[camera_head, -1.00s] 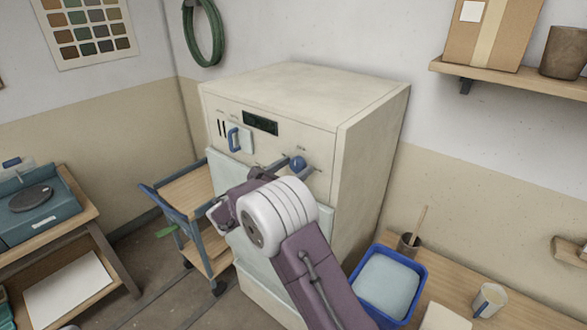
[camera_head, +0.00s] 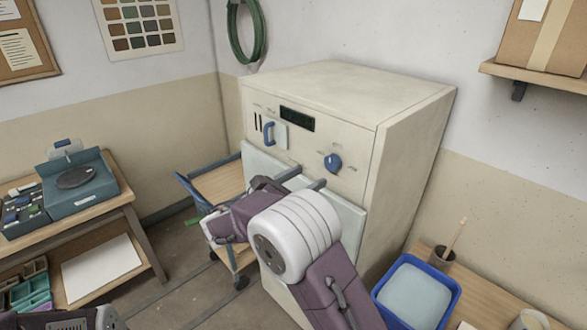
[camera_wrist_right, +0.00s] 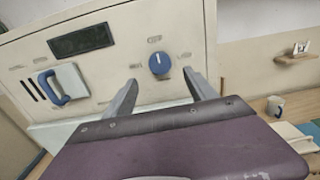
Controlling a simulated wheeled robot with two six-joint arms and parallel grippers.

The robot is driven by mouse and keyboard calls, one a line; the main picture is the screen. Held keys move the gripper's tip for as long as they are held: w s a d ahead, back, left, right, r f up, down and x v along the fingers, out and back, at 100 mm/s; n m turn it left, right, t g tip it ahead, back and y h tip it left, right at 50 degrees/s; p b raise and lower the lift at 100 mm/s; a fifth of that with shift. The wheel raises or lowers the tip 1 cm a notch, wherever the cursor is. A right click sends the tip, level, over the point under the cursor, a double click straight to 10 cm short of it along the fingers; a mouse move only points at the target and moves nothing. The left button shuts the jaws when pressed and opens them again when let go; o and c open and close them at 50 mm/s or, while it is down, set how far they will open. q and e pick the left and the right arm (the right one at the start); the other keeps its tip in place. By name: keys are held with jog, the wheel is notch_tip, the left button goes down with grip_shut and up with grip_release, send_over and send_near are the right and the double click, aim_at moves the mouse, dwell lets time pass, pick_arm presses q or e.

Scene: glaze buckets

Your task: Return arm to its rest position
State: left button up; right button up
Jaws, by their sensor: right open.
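My right gripper (camera_head: 303,181) reaches in front of the cream kiln-like cabinet (camera_head: 350,95). Its two grey fingers are spread apart with nothing between them. In the right wrist view, my right gripper (camera_wrist_right: 164,88) points at the cabinet's front panel, with the blue round knob (camera_wrist_right: 160,63) showing beyond the gap between the fingers. The knob (camera_head: 333,162) is clear of the fingers in the head view. Part of my own body shows at the bottom left edge of the head view, but no left fingers show.
A blue-framed cart (camera_head: 218,184) stands left of the cabinet. A table (camera_head: 125,196) with a teal wheel device (camera_head: 80,184) is at the left. A blue tub (camera_head: 415,293) and a brush cup (camera_head: 441,258) stand on the right bench. A shelf (camera_head: 530,82) is above.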

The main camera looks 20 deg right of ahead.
jog(key=s+d+r+m+g, duration=0.1)
jog(key=s+d+m+g, duration=0.25)
jog(key=s+d, duration=0.35)
jog(key=s+d+f+m+g+y, duration=0.35)
jog(key=s+f+g+y, duration=0.2)
jog(key=s+f, duration=0.55)
jog(key=s+a+f+m+y, duration=0.7)
jog(key=a+f, duration=0.2)
jog(key=w+a+f+m+t+y, duration=0.2)
jog(key=a+f+m+t+y, duration=0.1)
jog(key=a+m, duration=0.5)
jog(key=shift+w+a+f+m+y, duration=0.4)
jog(key=shift+m+y, duration=0.1)
jog(key=shift+y, duration=0.15)
